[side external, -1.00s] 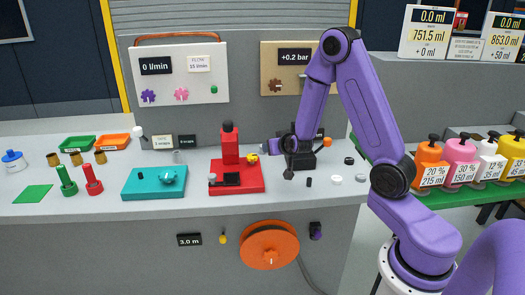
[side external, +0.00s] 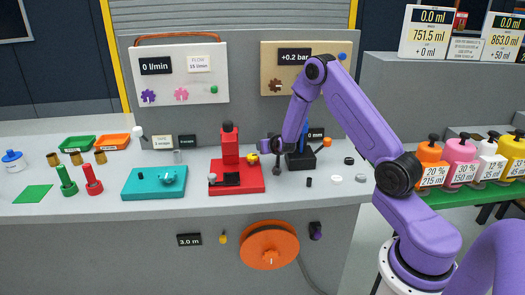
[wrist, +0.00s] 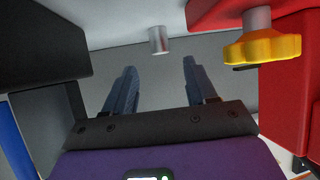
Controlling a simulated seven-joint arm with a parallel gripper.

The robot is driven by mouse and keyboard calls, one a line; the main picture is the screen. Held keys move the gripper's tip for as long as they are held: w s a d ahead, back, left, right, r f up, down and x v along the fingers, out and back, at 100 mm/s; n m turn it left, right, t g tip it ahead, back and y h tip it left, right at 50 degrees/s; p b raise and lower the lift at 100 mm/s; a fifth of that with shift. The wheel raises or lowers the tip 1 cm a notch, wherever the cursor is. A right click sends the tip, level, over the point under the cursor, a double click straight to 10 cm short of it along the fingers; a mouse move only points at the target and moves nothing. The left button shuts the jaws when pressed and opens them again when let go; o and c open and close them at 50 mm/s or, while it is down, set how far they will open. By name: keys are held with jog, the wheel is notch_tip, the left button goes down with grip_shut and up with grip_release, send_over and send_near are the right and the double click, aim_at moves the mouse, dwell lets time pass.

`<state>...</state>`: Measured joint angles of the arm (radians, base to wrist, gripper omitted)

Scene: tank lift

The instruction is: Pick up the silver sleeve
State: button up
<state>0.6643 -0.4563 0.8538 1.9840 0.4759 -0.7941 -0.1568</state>
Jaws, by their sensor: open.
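The silver sleeve (wrist: 158,40) is a small, short metallic cylinder on the grey surface, near the top middle of the wrist view. I cannot make it out for sure in the side view. My gripper (wrist: 159,66) is open and empty. Its two blue-grey fingers point toward the sleeve, which shows beyond the fingertips and roughly in line with the gap between them. In the side view my gripper (side external: 277,162) is low over the bench, between the red stand and the black stand, partly hidden by my own wrist.
The red stand (side external: 237,177) with its yellow knob (wrist: 262,47) is close on the right in the wrist view. The black stand (side external: 300,160) with a blue part is close on the left. Small black and white pieces lie on the bench to the right in the side view.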

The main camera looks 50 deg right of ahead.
jog(key=shift+x, duration=2.75)
jog(key=shift+a+f, duration=0.1)
grip_shut()
